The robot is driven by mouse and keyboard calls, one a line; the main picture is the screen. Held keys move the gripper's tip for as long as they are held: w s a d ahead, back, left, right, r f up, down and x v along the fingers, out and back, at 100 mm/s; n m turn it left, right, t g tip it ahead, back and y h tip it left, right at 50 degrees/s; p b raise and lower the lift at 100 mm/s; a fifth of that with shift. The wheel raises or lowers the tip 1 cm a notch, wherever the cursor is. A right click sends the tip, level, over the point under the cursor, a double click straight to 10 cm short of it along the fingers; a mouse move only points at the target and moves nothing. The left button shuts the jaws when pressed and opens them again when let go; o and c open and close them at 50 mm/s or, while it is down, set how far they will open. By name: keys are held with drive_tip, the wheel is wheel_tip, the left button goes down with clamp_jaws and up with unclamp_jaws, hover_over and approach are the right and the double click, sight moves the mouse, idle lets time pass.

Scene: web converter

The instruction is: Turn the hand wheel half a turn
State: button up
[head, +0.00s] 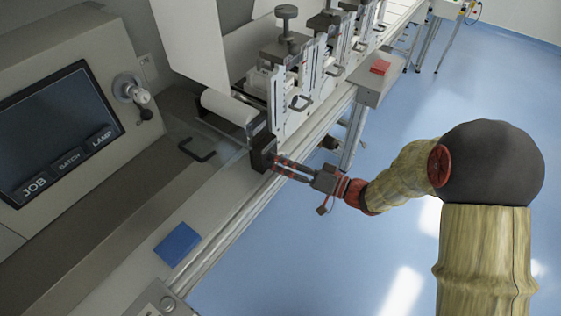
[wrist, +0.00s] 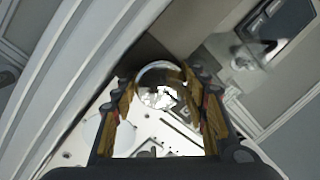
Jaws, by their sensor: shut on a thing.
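My gripper (head: 277,163) reaches from the right to a dark block (head: 262,148) on the machine's front side, by the end of a white roll. In the wrist view, my gripper (wrist: 165,95) has a finger on each side of a shiny round rim (wrist: 158,66), which I take for the hand wheel. The gripper is shut on it. In the head view this rim is hidden at the fingertips, so its turned angle cannot be told. A separate round metal crank (head: 130,88) with a dark knob sits beside the screen, apart from my gripper.
The white roll (head: 228,107) and upright stations (head: 293,75) stand behind my gripper. A black handle (head: 197,150) lies to its left. A screen (head: 58,130) is at far left. A blue pad (head: 178,244) lies on the front ledge. Blue floor (head: 300,262) is open below.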

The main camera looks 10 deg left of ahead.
drive_tip(key=c, duration=0.5)
drive_tip(key=shift+c, duration=0.2)
